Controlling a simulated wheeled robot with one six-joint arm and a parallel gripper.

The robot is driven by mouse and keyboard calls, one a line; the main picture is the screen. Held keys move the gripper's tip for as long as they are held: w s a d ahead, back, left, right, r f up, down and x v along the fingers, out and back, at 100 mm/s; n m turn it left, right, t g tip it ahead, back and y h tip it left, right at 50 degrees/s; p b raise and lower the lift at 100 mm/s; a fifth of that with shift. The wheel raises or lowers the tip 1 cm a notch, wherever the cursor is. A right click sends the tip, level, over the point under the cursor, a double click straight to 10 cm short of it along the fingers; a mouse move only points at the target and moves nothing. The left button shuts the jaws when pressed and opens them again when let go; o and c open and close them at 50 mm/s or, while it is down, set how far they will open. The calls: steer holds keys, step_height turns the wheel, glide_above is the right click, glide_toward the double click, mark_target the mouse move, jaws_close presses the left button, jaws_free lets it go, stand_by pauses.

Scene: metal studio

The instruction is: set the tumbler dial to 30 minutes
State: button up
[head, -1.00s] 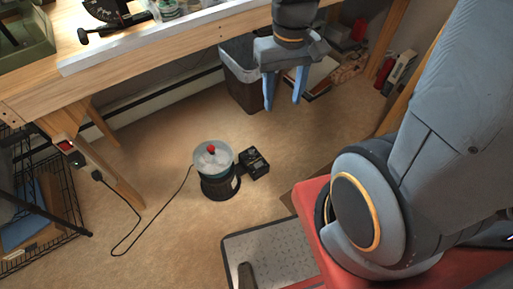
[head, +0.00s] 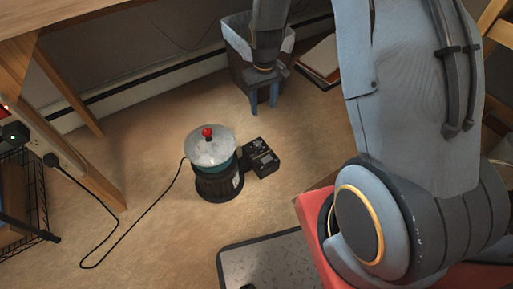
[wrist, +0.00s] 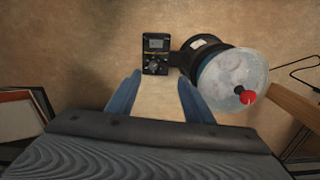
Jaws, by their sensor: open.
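The tumbler (head: 212,165) stands upright on the floor, a dark ribbed base with a clear lid and a red knob on top. It also shows at the right of the wrist view (wrist: 228,75). A small black control box (head: 260,158) sits against its right side. In the wrist view the box (wrist: 156,56) shows a pale display and a dial (wrist: 152,67), whose setting is too small to read. My gripper (head: 263,102) is open and empty, above and behind the box in the head view. In the wrist view its blue fingers (wrist: 157,80) point toward the box, apart from it.
A lined waste bin (head: 238,60) stands behind my gripper. A grey mat (head: 265,262) lies in front. Bare floor surrounds the tumbler.

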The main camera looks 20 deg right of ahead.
steer(key=n+b, duration=0.1)
steer(key=b, duration=0.9)
glide_above(258, 143)
step_height(258, 143, down, 23)
steer(key=shift+a+f, duration=0.1)
steer(key=shift+f, duration=0.05)
step_height(258, 143, down, 8)
steer(key=b, duration=0.2)
steer(key=shift+r+b, duration=0.25)
steer(key=shift+b, duration=0.1)
steer(key=shift+c, duration=0.2)
steer(key=c, duration=1)
